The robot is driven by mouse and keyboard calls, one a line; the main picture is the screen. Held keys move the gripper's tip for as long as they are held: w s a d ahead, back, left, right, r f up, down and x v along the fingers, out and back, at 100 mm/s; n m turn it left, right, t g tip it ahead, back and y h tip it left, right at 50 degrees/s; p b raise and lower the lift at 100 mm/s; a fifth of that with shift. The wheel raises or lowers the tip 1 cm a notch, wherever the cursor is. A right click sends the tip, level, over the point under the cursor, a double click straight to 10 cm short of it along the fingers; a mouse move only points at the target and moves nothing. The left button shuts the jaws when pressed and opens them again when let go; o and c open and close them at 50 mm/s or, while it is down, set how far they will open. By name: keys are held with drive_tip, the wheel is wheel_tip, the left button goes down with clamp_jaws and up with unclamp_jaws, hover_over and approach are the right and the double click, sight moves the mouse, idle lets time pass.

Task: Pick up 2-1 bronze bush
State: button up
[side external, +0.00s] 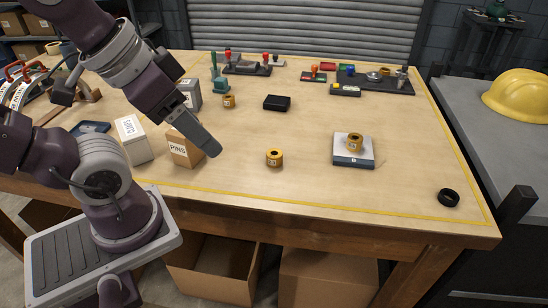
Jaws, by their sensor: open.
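Three bronze-coloured bushes are in view, each with a small pale label too small to read, so I cannot tell which is 2-1. One bush (274,158) stands alone on the bare wood at the middle front. A second bush (229,101) stands further back, left of a black block. A third bush (355,142) sits on a small white-topped platform (353,158) at the right. My gripper (210,149) is open and empty, seen nearly edge-on. It hangs above the table, to the left of the front bush and apart from it.
A cardboard PINS box (186,150) and a white box (133,139) stand close to my gripper on the left. A black block (277,103) lies behind the front bush. A black ring (448,197) lies near the right front corner. Clamps and trays line the back.

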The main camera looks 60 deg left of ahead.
sight(275, 157)
drive_tip(key=w+a+f+m+g+y, duration=0.5)
drive_tip(key=a+f+m+y, duration=0.1)
drive_tip(key=f+m, duration=0.25)
drive_tip(key=w+f+m+t+y, duration=0.2)
drive_tip(key=w+f+m, duration=0.1)
drive_tip(key=w+m, duration=0.1)
drive_tip(key=w+d+f+m+t+y, duration=0.1)
drive_tip(key=w+f+m+t+y, duration=0.1)
drive_tip(key=w+f+m, duration=0.2)
drive_tip(key=w+d+f+m+t+y, duration=0.1)
drive_tip(key=w+f+m+t, duration=0.1)
drive_tip(key=w+f+m, duration=0.2)
drive_tip(key=shift+w+m+y, duration=0.2)
drive_tip(key=shift+m, duration=0.7)
drive_tip(key=shift+w+m+y, duration=0.2)
drive_tip(key=shift+m, duration=0.65)
drive_tip(key=x, duration=0.7)
drive_tip(key=shift+w+d, duration=0.1)
clamp_jaws()
